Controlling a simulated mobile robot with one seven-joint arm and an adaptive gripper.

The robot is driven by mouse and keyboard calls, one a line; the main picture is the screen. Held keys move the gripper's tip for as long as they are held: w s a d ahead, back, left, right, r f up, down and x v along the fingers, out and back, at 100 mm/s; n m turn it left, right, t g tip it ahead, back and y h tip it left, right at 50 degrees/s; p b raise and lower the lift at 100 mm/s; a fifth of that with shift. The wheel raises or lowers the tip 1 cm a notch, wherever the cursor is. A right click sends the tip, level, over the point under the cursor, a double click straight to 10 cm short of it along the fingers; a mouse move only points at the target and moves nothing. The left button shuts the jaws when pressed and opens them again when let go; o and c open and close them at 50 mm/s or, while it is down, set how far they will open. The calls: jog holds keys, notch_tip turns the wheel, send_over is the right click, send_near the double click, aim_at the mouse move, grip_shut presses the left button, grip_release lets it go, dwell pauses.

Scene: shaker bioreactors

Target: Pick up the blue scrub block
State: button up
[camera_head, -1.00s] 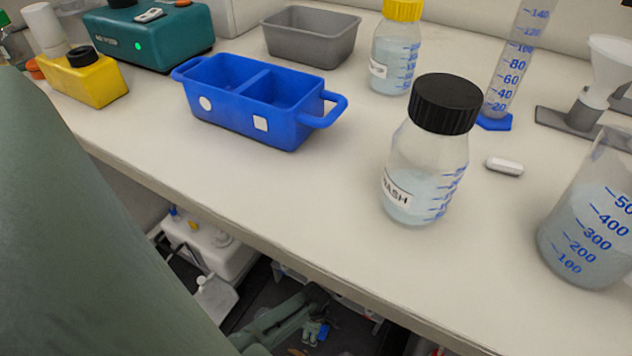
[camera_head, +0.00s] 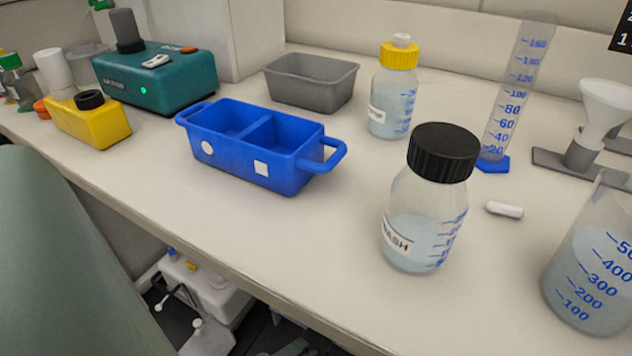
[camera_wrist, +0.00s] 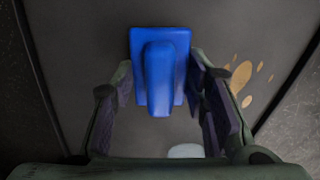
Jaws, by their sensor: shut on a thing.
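The blue scrub block (camera_wrist: 160,42) is in the wrist view, a flat blue piece with a raised rounded grip toward me. My gripper (camera_wrist: 164,88) has one finger on each side of it and is shut on it. Contact at the fingers is hard to make out in the dark picture. The head view shows neither the block nor my fingers, only a green-grey part of my arm at the left.
A dark floor with tan spots (camera_wrist: 240,78) lies behind the block. On the bench are a blue two-part caddy (camera_head: 245,165), a black-capped wash bottle (camera_head: 415,225), a grey tub (camera_head: 310,92) and a beaker (camera_head: 590,285). White containers (camera_head: 205,290) stand below the bench edge.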

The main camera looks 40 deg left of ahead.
jog(key=shift+c, duration=0.3)
notch_tip(320, 180, up, 10)
jog(key=p, duration=1)
